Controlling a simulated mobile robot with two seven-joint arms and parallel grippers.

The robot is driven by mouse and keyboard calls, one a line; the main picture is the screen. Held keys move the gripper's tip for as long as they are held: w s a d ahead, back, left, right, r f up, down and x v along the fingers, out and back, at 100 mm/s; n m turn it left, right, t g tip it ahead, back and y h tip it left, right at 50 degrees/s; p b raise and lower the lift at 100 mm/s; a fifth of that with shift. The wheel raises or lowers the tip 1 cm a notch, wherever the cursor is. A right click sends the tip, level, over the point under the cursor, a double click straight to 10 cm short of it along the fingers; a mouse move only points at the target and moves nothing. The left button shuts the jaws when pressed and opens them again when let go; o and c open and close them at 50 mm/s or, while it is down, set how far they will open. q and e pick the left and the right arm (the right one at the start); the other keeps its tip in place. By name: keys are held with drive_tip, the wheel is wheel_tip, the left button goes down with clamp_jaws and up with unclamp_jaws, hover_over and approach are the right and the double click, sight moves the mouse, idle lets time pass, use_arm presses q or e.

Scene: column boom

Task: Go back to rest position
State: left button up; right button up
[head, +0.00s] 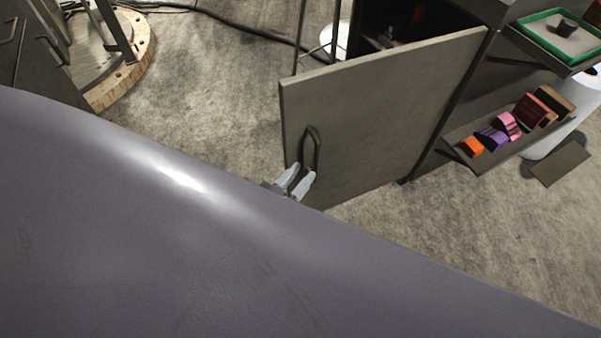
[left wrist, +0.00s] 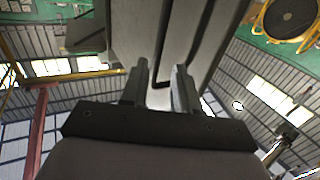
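A grey cabinet door (head: 385,105) stands open in the middle of the head view, with a dark bar handle (head: 311,150) near its left edge. My left gripper (head: 297,182) is at the lower end of this handle, close to the door face. Its two pale fingers are apart. In the left wrist view the fingers of my left gripper (left wrist: 161,85) also show a gap, with the grey door (left wrist: 150,30) beyond them. I cannot tell whether a finger touches the handle. My right gripper is in neither view.
A shelf (head: 500,140) right of the door holds several coloured blocks. A green-rimmed tray (head: 540,20) sits above it. A round wooden-edged platform (head: 130,75) is at the upper left, with cables behind. Bare floor (head: 215,85) lies left of the door.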

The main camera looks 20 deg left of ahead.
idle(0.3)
use_arm(q)
drive_tip(key=s+a+f+g, duration=0.1)
drive_tip(key=s+f+g, duration=0.1)
drive_tip(key=s+g, duration=0.7)
wheel_tip(320, 180, up, 13)
drive_tip(key=s+a+t+y+p, duration=0.1)
drive_tip(key=s+p, duration=0.1)
drive_tip(key=p, duration=1.4)
drive_tip(key=shift+s+a+t, duration=0.3)
drive_tip(key=shift+s, duration=0.05)
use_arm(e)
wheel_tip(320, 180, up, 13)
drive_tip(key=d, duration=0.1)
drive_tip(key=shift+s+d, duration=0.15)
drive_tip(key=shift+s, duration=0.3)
use_arm(q)
drive_tip(key=shift+r, duration=0.1)
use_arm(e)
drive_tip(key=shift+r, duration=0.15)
